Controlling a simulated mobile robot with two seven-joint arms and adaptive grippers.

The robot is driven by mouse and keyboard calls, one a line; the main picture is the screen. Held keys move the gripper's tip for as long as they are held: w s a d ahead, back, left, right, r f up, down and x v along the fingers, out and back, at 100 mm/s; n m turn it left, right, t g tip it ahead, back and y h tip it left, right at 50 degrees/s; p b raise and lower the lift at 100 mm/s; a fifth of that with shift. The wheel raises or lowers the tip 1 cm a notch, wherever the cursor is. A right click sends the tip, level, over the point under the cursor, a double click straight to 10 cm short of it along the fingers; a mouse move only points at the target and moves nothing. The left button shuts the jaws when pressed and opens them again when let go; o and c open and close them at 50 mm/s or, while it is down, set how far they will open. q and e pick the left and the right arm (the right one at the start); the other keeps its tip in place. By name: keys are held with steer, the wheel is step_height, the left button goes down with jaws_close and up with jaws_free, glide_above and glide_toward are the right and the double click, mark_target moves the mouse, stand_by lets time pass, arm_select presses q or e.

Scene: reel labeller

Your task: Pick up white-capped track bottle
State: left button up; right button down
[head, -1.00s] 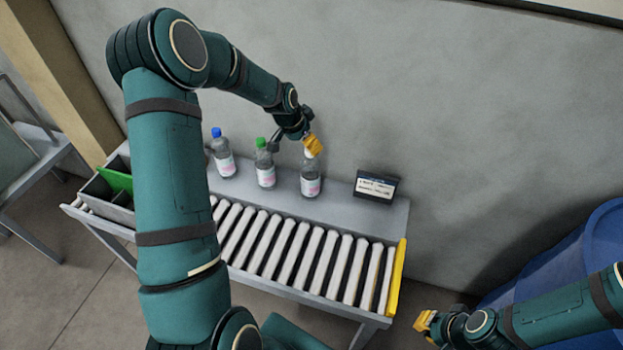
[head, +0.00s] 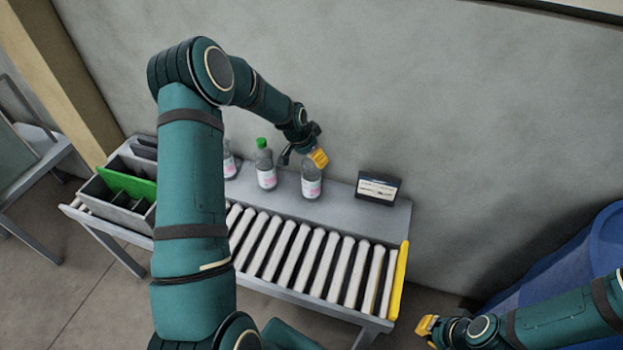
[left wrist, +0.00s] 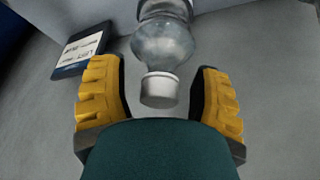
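The white-capped bottle (head: 311,184) stands upright at the right end of the bottle row on the grey shelf behind the rollers. Its cap is hidden by my left gripper (head: 312,158) in the head view. In the left wrist view the bottle (left wrist: 165,45) shows its white cap (left wrist: 160,90) between the two yellow fingers of my left gripper (left wrist: 160,100). Those fingers are open, with a gap on each side of the cap. My right gripper (head: 427,327) is at the lower right, away from the bottles; its finger opening is not clear.
A green-capped bottle (head: 265,168) stands just left of it, and another bottle (head: 230,163) is partly behind my arm. A small sign (head: 377,188) stands to the right. Rollers (head: 300,255) run in front. A grey divided bin (head: 125,215) is at left.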

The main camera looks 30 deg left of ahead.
arm_select(q)
jaws_close()
